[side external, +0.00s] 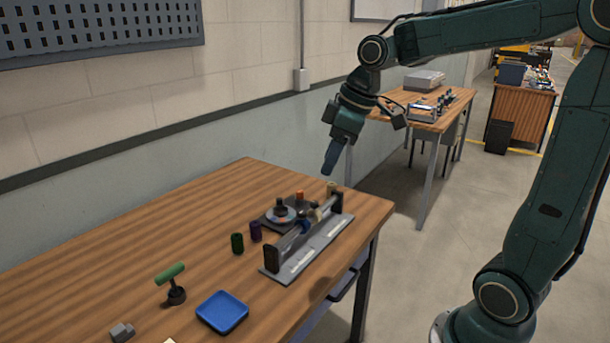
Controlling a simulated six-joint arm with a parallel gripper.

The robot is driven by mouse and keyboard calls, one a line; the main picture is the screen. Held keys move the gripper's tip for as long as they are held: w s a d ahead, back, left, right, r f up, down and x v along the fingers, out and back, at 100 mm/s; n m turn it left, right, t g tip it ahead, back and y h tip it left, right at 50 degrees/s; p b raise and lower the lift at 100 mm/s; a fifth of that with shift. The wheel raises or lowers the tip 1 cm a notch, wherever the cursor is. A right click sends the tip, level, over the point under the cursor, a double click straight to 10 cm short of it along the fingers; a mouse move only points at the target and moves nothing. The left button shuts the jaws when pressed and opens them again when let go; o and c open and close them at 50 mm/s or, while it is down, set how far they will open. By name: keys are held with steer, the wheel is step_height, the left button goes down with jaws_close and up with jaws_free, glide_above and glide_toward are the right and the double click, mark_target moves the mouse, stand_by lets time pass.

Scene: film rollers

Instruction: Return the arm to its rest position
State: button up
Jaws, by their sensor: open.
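My gripper (331,161) is open and empty. It hangs in the air above the far right part of the wooden table (130,235), pointing down and slightly left, clear of everything. Below it stands a grey fixture (308,256) with a long rail, with small blue (304,227) and yellow (331,188) parts by it. Behind the fixture is a round disc (272,216) with a dark knob, and a small orange piece (300,195).
A green roller (169,273) sits crosswise on a dark stand (176,295). A blue tray (222,312) lies at the front edge, and a grey block (122,332) is at lower left. The table's left part is clear. Another table (430,115) stands behind my arm.

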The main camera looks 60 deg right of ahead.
steer(key=s+a+f+m+t, duration=0.1)
steer(key=s+a+m, duration=0.1)
steer(key=s, duration=0.6)
steer(key=s+a+f+m+h, duration=0.1)
steer(key=s+a+m, duration=0.2)
steer(key=s, duration=0.5)
steer(key=shift+s+a+t, duration=0.25)
steer(key=shift+s+t, duration=0.1)
steer(key=shift+t, duration=0.05)
